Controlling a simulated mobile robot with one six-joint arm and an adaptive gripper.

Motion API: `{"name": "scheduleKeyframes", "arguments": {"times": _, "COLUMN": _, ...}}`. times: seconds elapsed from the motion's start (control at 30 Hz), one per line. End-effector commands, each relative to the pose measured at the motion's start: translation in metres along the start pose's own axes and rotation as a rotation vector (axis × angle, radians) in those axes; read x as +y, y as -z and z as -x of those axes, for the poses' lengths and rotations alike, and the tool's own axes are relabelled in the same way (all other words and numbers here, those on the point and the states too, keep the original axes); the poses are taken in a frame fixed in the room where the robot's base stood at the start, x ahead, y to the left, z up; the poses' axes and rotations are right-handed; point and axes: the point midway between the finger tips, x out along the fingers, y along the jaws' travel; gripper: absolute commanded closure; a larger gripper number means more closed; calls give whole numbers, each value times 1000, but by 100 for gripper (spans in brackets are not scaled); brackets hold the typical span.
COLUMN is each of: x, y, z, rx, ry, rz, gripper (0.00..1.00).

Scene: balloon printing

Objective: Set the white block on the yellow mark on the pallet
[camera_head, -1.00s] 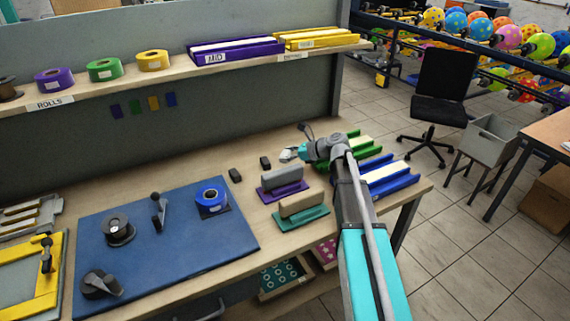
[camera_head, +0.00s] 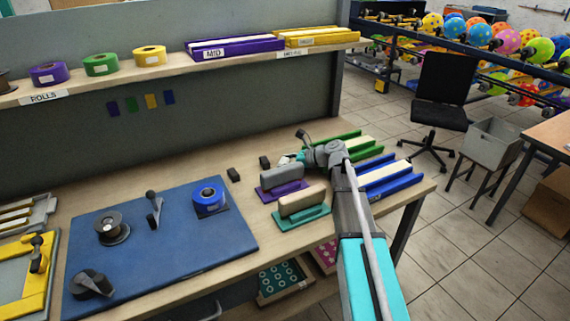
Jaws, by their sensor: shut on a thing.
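My gripper (camera_head: 287,159) is over the wooden bench, just behind the grey block on the purple base. It is small in view and partly hidden by its own wrist. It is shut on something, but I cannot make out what. I cannot pick out a white block for certain. I see no pallet with a yellow mark.
A grey block (camera_head: 279,174) sits on a purple base, and a beige block (camera_head: 302,199) on a teal base. Green (camera_head: 336,136) and blue trays (camera_head: 398,182) lie to the right. A blue mat (camera_head: 160,250) carries rolls. Tiled floor (camera_head: 450,240) is open at right.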

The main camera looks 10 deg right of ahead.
Motion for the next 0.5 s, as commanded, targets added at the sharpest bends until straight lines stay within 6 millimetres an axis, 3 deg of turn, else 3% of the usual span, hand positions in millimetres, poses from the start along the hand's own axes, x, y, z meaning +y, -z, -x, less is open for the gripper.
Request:
{"name": "scheduleKeyframes", "arguments": {"times": 0.27, "x": 0, "y": 3, "z": -2, "rx": 0, "ry": -1, "rz": 0, "gripper": 70}}
{"name": "scheduleKeyframes", "arguments": {"times": 0.3, "x": 0, "y": 2, "z": -2, "rx": 0, "ry": -1, "rz": 0, "gripper": 24}}
{"name": "scheduleKeyframes", "arguments": {"times": 0.37, "x": 0, "y": 2, "z": -2, "rx": 0, "ry": -1, "rz": 0, "gripper": 15}}
{"name": "scheduleKeyframes", "arguments": {"times": 0.5, "x": 0, "y": 2, "z": -2, "rx": 0, "ry": -1, "rz": 0, "gripper": 15}}
